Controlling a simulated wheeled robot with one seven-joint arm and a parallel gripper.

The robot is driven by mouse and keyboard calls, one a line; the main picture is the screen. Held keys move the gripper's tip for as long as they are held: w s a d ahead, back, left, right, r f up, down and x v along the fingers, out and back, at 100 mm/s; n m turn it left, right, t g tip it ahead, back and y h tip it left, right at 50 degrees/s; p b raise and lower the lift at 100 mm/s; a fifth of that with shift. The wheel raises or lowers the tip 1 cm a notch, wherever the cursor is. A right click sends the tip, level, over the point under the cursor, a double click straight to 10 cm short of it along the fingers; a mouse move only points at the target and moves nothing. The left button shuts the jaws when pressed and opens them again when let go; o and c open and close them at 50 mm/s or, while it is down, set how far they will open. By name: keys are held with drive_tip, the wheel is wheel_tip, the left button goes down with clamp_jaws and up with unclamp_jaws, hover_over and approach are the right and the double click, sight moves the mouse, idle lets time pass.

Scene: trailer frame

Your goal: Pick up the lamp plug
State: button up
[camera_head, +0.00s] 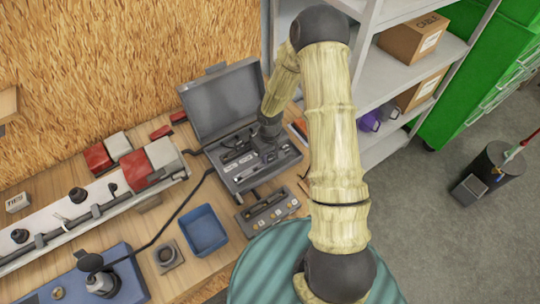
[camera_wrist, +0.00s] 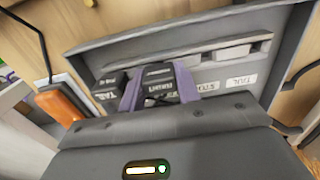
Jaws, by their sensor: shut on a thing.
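My gripper (camera_wrist: 160,88) has its two purple-grey fingers closed on a dark block-shaped plug (camera_wrist: 158,78) with white lettering, too small to read surely. I cannot tell whether this is the lamp plug. The held plug is at a grey tray with a row of slots and label strips, and I cannot tell whether it is clear of its slot. Another dark labelled block (camera_wrist: 108,84) stands just left of the fingers. In the head view my gripper (camera_head: 268,154) is down inside the open grey case (camera_head: 222,103); its fingertips and the plug are hard to make out there.
A small grey tray (camera_head: 268,213) and a blue bin (camera_head: 204,231) stand in front of the case. A long rail with red and white blocks (camera_head: 135,170) lies to the left. Shelves with cardboard boxes (camera_head: 413,37) rise at the right. An orange thing (camera_wrist: 60,104) lies beside the tray.

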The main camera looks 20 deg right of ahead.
wheel_tip(320, 180, up, 10)
drive_tip(key=shift+f+b, duration=0.1)
drive_tip(key=shift+b, duration=0.65)
idle(0.4)
drive_tip(key=w+d+f+p, duration=0.2)
drive_tip(key=w, duration=0.9)
drive_tip(key=shift+w+d, duration=0.2)
drive_tip(key=shift+d, duration=0.2)
drive_tip(key=shift+f, duration=0.15)
drive_tip(key=shift+f+b, duration=1.05)
drive_tip(key=shift+f, duration=0.65)
drive_tip(key=shift+f+b, duration=0.3)
drive_tip(key=shift+f, duration=0.15)
